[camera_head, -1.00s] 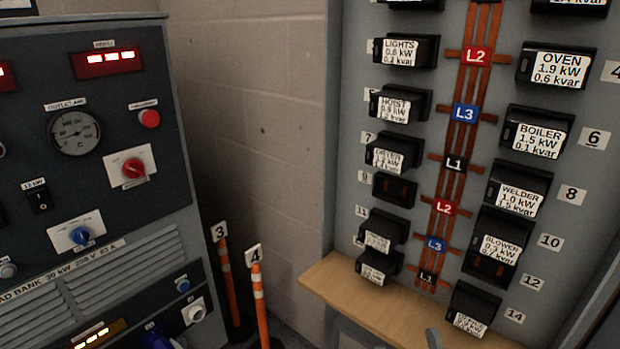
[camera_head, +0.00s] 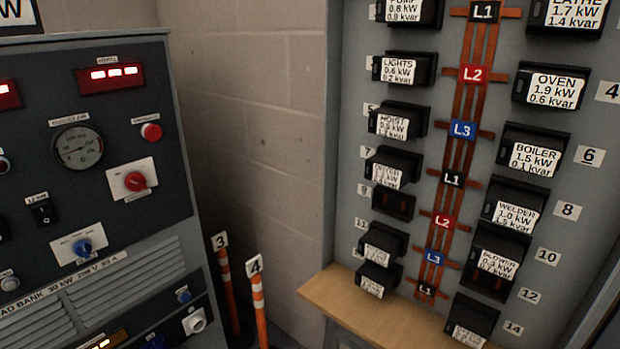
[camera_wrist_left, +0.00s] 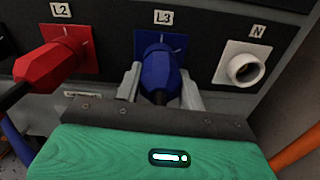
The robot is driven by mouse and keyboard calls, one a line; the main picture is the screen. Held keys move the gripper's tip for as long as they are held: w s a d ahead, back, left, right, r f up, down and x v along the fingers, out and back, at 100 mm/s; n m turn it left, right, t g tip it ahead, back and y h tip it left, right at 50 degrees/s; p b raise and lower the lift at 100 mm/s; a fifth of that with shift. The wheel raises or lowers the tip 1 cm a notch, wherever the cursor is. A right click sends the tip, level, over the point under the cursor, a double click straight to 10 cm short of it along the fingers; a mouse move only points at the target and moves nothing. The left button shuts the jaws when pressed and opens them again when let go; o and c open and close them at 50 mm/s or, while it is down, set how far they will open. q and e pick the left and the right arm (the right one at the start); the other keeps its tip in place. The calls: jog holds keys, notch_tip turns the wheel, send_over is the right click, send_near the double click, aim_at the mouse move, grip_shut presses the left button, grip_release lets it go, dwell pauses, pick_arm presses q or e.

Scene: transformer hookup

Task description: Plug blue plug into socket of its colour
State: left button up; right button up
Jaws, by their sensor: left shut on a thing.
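In the left wrist view, the blue plug (camera_wrist_left: 158,72) is at the blue socket (camera_wrist_left: 148,42) labelled L3, lined up with it and touching or entering it. How deep it sits cannot be told. My left gripper (camera_wrist_left: 160,88) is shut on the blue plug, one finger on each side. In the head view only a bit of blue (camera_head: 153,343) at the L3 place shows at the bottom edge. My right gripper is in neither view.
A red plug (camera_wrist_left: 55,62) sits at the L2 socket on the left. A white N socket (camera_wrist_left: 243,68) on the right is empty. Orange posts (camera_head: 260,305) stand right of the load bank (camera_head: 100,200). A breaker panel (camera_head: 350,130) rises above a wooden shelf (camera_head: 375,310).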

pick_arm(q)
jog(key=o, duration=1.3)
jog(key=shift+w+a+r, duration=0.2)
jog(key=shift+a+r, duration=0.1)
jog(key=shift+a, duration=0.2)
jog(key=shift+c, duration=0.2)
jog(key=shift+p+v, duration=0.35)
jog(key=shift+v, duration=0.5)
jog(key=shift+f+p+v, duration=0.1)
jog(key=shift+p+v, duration=0.15)
jog(key=shift+v, duration=0.65)
jog(key=shift+f+p+v, duration=0.15)
jog(key=shift+p+v, duration=0.1)
jog(key=shift+v, duration=0.7)
jog(key=shift+d, duration=0.1)
jog(key=p+v, duration=0.2)
jog(key=v, duration=1.1)
jog(key=shift+s+d, duration=0.2)
jog(key=shift+d, duration=0.15)
jog(key=shift+f, duration=0.15)
